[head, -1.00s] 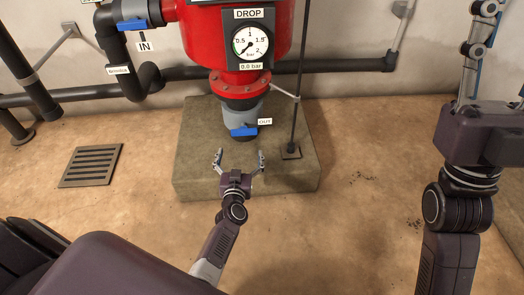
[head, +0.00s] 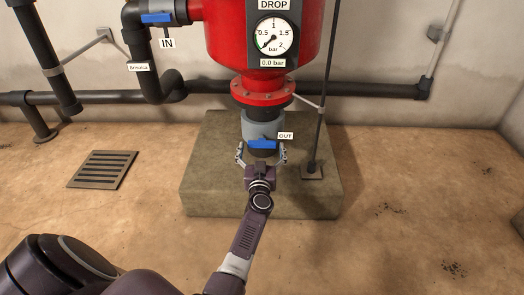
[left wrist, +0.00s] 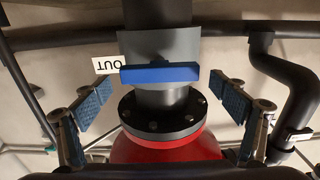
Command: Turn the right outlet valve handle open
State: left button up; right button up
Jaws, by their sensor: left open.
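The blue outlet valve handle (head: 263,143) sits on a grey valve body (head: 262,125) beneath the red tank, beside a sign reading OUT (head: 285,136). The handle lies crosswise to the pipe. It also shows in the left wrist view (left wrist: 160,73), with the OUT sign (left wrist: 108,64) upside down. My left gripper (head: 262,154) is open and empty, just in front of the handle, with one finger toward each end. In the left wrist view its fingers (left wrist: 160,90) flank the handle with gaps at both sides. My right gripper is out of view.
A concrete plinth (head: 213,190) stands below the valve, with a thin upright rod (head: 324,100) to the right. Another blue handle (head: 157,18) marked IN is at upper left. A gauge (head: 273,38) reads about zero. A floor grate (head: 102,169) lies left.

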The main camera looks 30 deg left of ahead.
pick_arm(q)
jog(key=shift+w+a, duration=0.25)
jog(key=shift+w, duration=0.15)
jog(key=shift+c, duration=0.3)
jog(key=c, duration=1.1)
